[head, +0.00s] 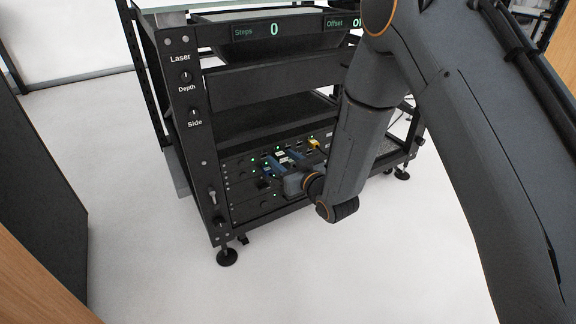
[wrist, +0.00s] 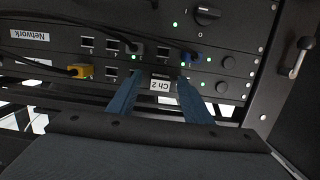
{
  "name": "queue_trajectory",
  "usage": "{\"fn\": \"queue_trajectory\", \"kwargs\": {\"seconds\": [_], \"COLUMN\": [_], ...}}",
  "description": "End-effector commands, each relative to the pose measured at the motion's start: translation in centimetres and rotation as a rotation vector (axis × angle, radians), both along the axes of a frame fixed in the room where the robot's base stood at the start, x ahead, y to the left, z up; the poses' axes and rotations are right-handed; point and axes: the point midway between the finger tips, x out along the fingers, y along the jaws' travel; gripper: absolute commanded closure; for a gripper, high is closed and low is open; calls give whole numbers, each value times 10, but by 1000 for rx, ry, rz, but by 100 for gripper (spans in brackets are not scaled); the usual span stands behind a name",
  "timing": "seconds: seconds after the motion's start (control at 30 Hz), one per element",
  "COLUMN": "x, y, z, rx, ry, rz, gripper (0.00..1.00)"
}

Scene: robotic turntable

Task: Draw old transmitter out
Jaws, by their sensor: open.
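My gripper (wrist: 157,80) is open in the wrist view, with its two blue fingers pointing at the rack's front panel. A white "Ch 2" label (wrist: 160,86), upside down, shows between the fingers, on or below a small dark part. I cannot tell for certain whether this part is the old transmitter, or whether the fingers touch it. In the head view my gripper (head: 276,164) is low at the rack front, partly hidden by my arm.
The black rack (head: 205,140) stands on a white floor. A side post with a lever (wrist: 299,58) is at right. Open floor lies in front.

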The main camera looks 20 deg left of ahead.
Motion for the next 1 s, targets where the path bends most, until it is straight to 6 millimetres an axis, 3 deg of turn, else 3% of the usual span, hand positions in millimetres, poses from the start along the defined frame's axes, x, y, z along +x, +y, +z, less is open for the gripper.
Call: {"fn": "queue_trajectory", "kwargs": {"seconds": [0.3,0.57,1.0], "x": [1,1,-5], "y": [2,2,-6], "z": [0,0,0], "rx": [0,0,0], "ry": [0,0,1], "rz": [0,0,-1], "gripper": [56,99,99]}}
